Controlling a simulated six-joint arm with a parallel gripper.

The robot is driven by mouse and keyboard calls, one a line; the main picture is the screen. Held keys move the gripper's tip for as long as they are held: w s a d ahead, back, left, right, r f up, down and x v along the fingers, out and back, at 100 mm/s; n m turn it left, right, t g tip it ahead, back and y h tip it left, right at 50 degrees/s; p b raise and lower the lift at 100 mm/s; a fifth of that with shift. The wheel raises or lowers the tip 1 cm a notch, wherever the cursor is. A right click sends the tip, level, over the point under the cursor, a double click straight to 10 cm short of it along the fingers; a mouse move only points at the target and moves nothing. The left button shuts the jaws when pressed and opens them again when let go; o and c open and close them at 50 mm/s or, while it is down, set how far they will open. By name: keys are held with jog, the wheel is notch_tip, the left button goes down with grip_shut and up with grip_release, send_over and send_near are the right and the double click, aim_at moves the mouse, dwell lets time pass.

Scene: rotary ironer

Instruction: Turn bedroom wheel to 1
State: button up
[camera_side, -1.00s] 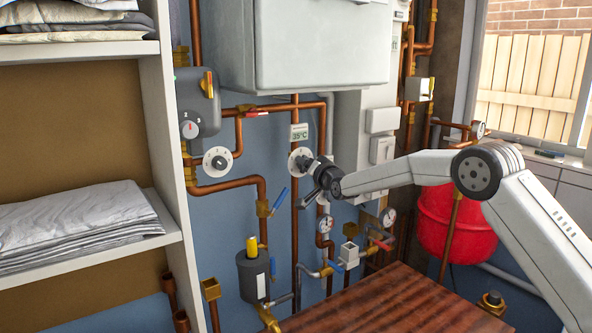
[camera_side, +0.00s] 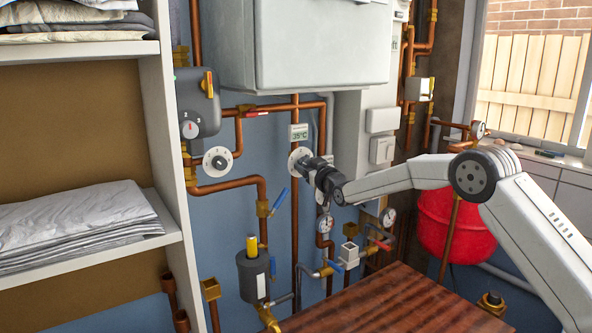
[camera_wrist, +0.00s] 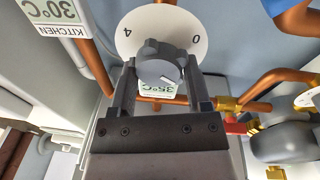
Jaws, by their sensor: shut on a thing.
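A white round dial (camera_wrist: 128,40) sits on a copper pipe, with a dark grey knob (camera_wrist: 161,62) at its centre. The digits 4 and 0 show on its face; the other digits are hidden. In the side view the dial (camera_side: 296,161) is below a 35°C display (camera_side: 299,132), whose room name I cannot read. My gripper (camera_wrist: 161,72) is shut on the knob, one finger on each side. A pale pointer mark shows on the knob, facing the gripper side. In the side view my gripper (camera_side: 311,167) reaches the dial from the right.
A second numbered dial (camera_side: 218,162) is to the left, under a grey box (camera_side: 197,102) with a red-marked knob. A display marked KITCHEN, 30°C (camera_wrist: 58,12), is in the wrist view's upper left. Copper pipes, a gauge (camera_side: 325,223) and blue-handled valves lie close below.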

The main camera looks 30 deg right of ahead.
jog(key=shift+n, duration=0.4)
jog(key=o, duration=1.3)
jog(key=shift+s, duration=0.25)
jog(key=s, duration=0.7)
jog(key=shift+s+a+f, duration=0.15)
jog(key=shift+a+f, duration=0.1)
jog(key=shift+f, duration=0.2)
